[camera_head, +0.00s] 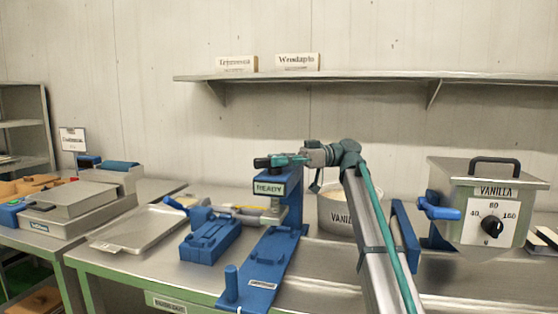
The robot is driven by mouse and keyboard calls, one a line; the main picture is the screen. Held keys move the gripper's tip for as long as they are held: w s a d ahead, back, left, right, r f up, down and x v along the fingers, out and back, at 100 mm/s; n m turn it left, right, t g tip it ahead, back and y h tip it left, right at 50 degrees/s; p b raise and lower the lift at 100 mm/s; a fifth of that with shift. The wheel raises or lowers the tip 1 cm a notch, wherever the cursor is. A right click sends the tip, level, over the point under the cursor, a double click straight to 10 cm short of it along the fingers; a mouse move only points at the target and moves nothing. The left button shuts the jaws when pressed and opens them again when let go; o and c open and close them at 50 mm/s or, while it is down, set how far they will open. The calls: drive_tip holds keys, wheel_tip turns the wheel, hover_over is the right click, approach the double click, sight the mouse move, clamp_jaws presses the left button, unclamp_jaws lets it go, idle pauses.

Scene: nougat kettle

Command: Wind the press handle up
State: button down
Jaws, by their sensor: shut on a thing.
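The blue press stands on the steel bench with a "READY" sign on its upright (293,205) and a flat blue base (262,275) reaching toward the front. The press handle (262,162) shows as a short dark end at the top of the press, just left of my gripper. My gripper (282,160) comes in from the right at the top of the press and is shut on the handle. The fingers are small in this view and partly cover the handle.
A grey "VANILLA" kettle box (485,205) with a dial is at the right. A blue block-like fixture (210,240) and a metal tray (138,228) lie left of the press. A wall shelf (360,76) runs above.

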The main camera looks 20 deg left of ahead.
drive_tip(key=shift+n+g+h, duration=0.5)
drive_tip(key=shift+g+h, duration=0.1)
drive_tip(key=shift+g, duration=0.1)
drive_tip(key=c, duration=1)
unclamp_jaws()
wheel_tip(320, 180, up, 10)
